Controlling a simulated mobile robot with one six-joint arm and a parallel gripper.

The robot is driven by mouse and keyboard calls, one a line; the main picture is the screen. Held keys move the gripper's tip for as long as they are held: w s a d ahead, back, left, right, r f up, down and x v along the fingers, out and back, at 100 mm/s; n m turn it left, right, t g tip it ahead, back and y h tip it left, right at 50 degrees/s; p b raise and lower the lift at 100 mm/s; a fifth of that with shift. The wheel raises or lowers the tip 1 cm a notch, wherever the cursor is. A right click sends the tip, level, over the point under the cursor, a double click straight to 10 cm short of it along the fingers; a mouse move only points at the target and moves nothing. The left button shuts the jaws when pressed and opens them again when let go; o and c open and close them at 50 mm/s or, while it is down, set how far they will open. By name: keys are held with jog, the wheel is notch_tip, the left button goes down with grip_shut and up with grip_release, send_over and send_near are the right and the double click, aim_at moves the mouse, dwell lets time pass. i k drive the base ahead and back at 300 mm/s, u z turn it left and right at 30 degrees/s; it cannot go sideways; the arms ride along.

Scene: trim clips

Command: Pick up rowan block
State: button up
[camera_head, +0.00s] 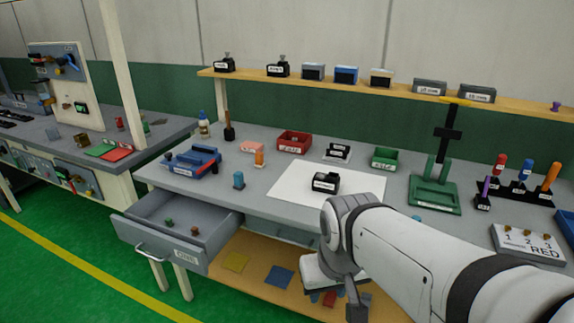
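Several small blocks with white labels are in view, but the labels are too small to read, so I cannot tell which is the rowan block. A black labelled block (326,182) sits on the white sheet (363,184) on the grey bench. Two similar black blocks, one at the far left (224,63) and one to its right (278,68), stand on the wooden shelf. My gripper (345,302) hangs low in front of the bench edge, below and apart from the block on the sheet. Its fingers are partly hidden by my arm, and their opening is unclear.
An open grey drawer (150,240) with small items juts out at left. A red bin (294,142), green bin (385,158), blue fixture (193,161) and green press stand (434,192) occupy the bench. Coloured-handled tools (522,175) stand at right.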

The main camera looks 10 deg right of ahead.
aim_at(329, 183)
jog(key=z, duration=0.05)
jog(key=i, duration=1)
jog(key=u, duration=0.05)
